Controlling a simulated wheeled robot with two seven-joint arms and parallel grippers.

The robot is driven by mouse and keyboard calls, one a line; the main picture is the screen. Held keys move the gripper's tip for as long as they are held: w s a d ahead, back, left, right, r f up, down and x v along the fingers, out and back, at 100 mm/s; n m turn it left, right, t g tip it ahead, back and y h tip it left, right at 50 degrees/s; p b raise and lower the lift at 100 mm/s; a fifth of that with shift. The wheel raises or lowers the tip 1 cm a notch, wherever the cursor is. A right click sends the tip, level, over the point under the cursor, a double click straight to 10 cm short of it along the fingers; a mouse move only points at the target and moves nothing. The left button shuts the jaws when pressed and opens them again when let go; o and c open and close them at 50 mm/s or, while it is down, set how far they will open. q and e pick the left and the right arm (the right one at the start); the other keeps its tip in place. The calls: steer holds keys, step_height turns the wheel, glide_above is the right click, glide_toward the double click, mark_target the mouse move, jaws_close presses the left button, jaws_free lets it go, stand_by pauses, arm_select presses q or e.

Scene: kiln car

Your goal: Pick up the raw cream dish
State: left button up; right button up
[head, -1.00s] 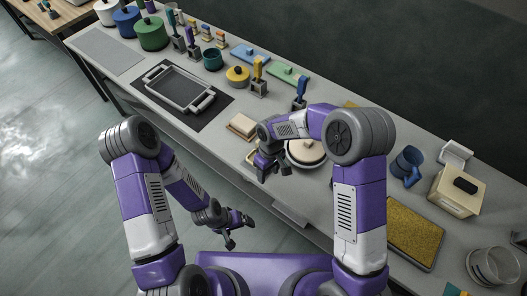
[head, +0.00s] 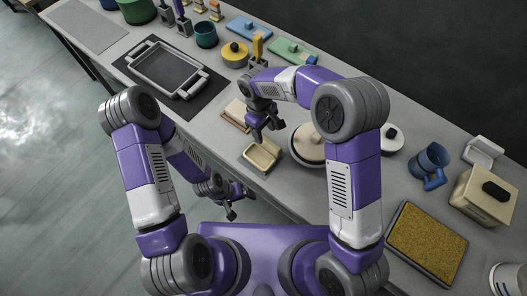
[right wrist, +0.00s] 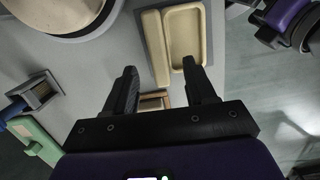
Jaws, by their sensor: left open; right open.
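The raw cream dish (head: 262,156) is a small, shallow, open rectangular dish near the front edge of the counter. It also shows in the right wrist view (right wrist: 185,38), at the top centre. My right gripper (head: 268,134) is open and empty, just beyond the dish in the head view, pointing down. In the right wrist view its fingertips (right wrist: 160,68) sit apart near the dish's lower end. I cannot tell how high they are above it. My left gripper (head: 238,205) is open and empty, low in front of the counter, away from the dish.
A cream block on a brown base (head: 236,115) stands left of the dish. A grey tray (head: 167,68) lies on a dark mat. A gold-topped board (head: 427,242) and blue mug (head: 430,160) are further right.

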mark_target(267, 141)
steer(key=shift+s+f, duration=0.15)
steer(key=shift+f, duration=0.35)
steer(key=f, duration=0.3)
steer(key=d+f, duration=0.1)
steer(key=f, duration=0.2)
steer(key=shift+s+d+f+b, duration=0.1)
steer(key=shift+b, duration=0.3)
jaws_close()
